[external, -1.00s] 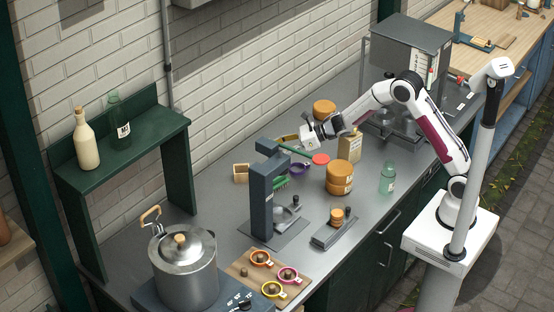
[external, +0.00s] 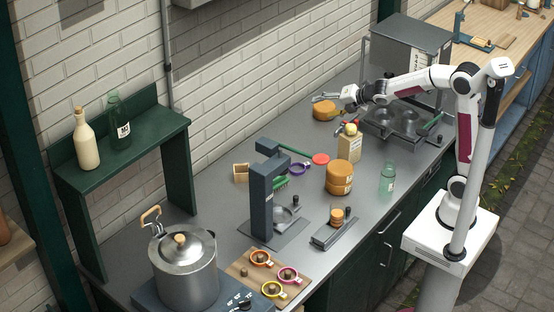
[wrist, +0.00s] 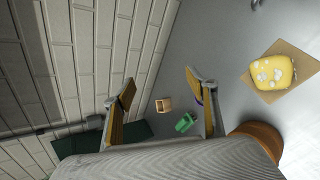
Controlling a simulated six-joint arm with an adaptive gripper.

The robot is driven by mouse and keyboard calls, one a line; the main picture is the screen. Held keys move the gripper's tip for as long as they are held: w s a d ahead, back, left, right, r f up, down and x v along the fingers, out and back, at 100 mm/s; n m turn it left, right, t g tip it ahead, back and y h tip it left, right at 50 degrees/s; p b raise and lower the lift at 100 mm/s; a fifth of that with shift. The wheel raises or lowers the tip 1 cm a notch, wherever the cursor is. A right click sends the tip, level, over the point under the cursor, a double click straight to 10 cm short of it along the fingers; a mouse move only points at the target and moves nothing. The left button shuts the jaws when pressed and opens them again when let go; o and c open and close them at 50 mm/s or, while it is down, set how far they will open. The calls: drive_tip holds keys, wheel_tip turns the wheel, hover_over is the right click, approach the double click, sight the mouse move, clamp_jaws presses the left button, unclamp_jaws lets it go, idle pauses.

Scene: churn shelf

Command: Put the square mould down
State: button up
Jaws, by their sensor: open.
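The square mould (external: 241,173) is a small tan wooden frame resting on the grey counter near the wall, behind the dark press. It also shows in the wrist view (wrist: 163,105), small and far off, between my fingers. My gripper (external: 326,97) is well to the right of the mould, raised above the counter over an orange tub (external: 323,112). The fingers (wrist: 160,84) are spread wide in the wrist view with their yellow pads apart. Nothing is between them up close. The mould stands apart from my gripper.
A yellow-topped container (external: 349,146), a large orange tub (external: 339,178) and a green glass jar (external: 387,178) stand right. The brick wall is close behind.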

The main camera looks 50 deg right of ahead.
drive_tip(key=s+d+r+m+g+h, duration=0.15)
drive_tip(key=s+d+m, duration=0.25)
drive_tip(key=s+m, duration=0.4)
drive_tip(key=s+f+m+g, duration=0.2)
drive_tip(key=s+m, duration=0.6)
drive_tip(key=s, duration=0.6)
drive_tip(key=s+f+m+g, duration=0.2)
drive_tip(key=s+m, duration=0.6)
drive_tip(key=s, duration=0.6)
drive_tip(key=shift+s, duration=0.2)
drive_tip(key=shift+d+y, duration=0.1)
drive_tip(key=shift+y, duration=0.15)
